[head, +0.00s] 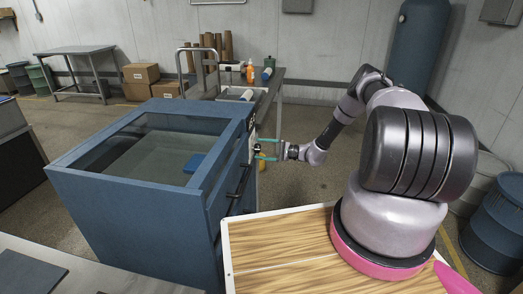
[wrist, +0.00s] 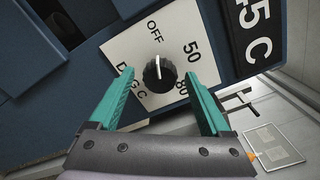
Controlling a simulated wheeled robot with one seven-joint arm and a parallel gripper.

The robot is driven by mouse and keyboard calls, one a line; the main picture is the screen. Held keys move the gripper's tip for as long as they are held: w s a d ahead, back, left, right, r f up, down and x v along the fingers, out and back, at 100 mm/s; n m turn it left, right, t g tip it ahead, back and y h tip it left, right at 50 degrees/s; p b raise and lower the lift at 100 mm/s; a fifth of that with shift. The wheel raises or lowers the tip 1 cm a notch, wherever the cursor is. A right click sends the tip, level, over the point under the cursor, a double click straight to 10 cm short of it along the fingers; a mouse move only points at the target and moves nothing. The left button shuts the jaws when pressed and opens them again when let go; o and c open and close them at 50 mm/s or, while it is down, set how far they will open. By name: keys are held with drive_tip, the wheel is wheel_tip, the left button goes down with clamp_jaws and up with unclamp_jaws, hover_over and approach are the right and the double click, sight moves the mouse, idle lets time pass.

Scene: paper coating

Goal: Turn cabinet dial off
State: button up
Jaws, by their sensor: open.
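The black cabinet dial (wrist: 158,74) sits on a white plate (wrist: 126,48) marked OFF, 50, 80 and DEG C in the wrist view. Its pointer mark appears to face the OFF label, though the small mark is hard to read exactly. My gripper (wrist: 163,88) is open, with one teal finger on each side of the dial and a visible gap to it. In the head view my gripper (head: 266,149) is at the right-hand face of the blue cabinet (head: 130,205), near its upper corner. The dial is not clear there.
A black panel reading 45 C (wrist: 262,35) is beside the dial plate. Dark handles (head: 240,180) are on the cabinet's face. A cart (head: 262,98) with bottles stands behind the cabinet. Open floor (head: 315,185) lies below my arm.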

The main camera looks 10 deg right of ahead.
drive_tip(key=v, duration=1)
drive_tip(key=shift+d, duration=0.25)
drive_tip(key=shift+s, duration=0.1)
drive_tip(key=s+a+r+n+g+h, duration=0.2)
drive_tip(key=s+r+h, duration=0.1)
drive_tip(key=r, duration=0.8)
drive_tip(key=s+a+r+n+g+h, duration=0.2)
drive_tip(key=s+r+n+h, duration=0.1)
drive_tip(key=r, duration=0.8)
drive_tip(key=s+a+r+n+g+h, duration=0.2)
drive_tip(key=s+r+g, duration=0.15)
drive_tip(key=r, duration=0.85)
drive_tip(key=s+r+t+h, duration=0.3)
drive_tip(key=s+r, duration=0.5)
drive_tip(key=s, duration=0.4)
drive_tip(key=s+d+r+t+h, duration=0.1)
drive_tip(key=s+r+t+h, duration=0.2)
drive_tip(key=s+r, duration=0.6)
drive_tip(key=shift+s+d+t+h, duration=0.3)
drive_tip(key=shift+s+t, duration=0.65)
drive_tip(key=shift+s, duration=1.3)
